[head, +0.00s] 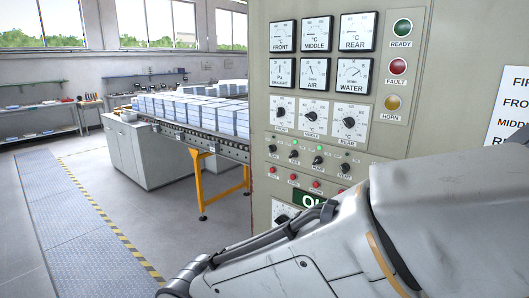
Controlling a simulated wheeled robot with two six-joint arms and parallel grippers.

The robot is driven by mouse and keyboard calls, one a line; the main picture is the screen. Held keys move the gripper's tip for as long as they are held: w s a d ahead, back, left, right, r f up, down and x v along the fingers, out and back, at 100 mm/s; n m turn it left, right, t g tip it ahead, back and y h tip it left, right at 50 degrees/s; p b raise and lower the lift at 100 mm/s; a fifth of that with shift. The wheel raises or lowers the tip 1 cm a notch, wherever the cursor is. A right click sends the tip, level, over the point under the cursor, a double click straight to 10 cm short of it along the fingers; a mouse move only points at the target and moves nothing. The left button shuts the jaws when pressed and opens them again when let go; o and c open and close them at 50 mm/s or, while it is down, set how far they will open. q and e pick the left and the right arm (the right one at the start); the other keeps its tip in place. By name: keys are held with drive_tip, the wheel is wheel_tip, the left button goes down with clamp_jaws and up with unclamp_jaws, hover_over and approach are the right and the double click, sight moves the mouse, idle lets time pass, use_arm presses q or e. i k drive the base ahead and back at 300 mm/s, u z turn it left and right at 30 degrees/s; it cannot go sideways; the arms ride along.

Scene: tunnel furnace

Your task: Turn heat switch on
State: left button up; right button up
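A grey-green control panel (257,80) stands at the right. A row of small black switches crosses its lower middle, at far left (272,149), second (294,154), third (318,160) and far right (345,168). Small lamps sit above them, and some look green. The labels under the switches are too small to read surely, so I cannot tell for certain which is the heat switch. My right arm crosses the lower right in front of the panel and hides its lower part. Neither of my grippers is in view.
Above are dial gauges (316,34), three large knobs (311,117), and READY, FAULT and HORN lamps (398,66). Small red buttons (316,184) line up below the switches. A conveyor (220,144) carrying pale blocks runs behind. The floor at left (80,220) is clear.

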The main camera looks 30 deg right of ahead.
sight(272, 148)
drive_tip(key=k, duration=0.45)
drive_tip(key=z, duration=1.45)
drive_tip(key=i, duration=1.25)
drive_tip(key=u, duration=2)
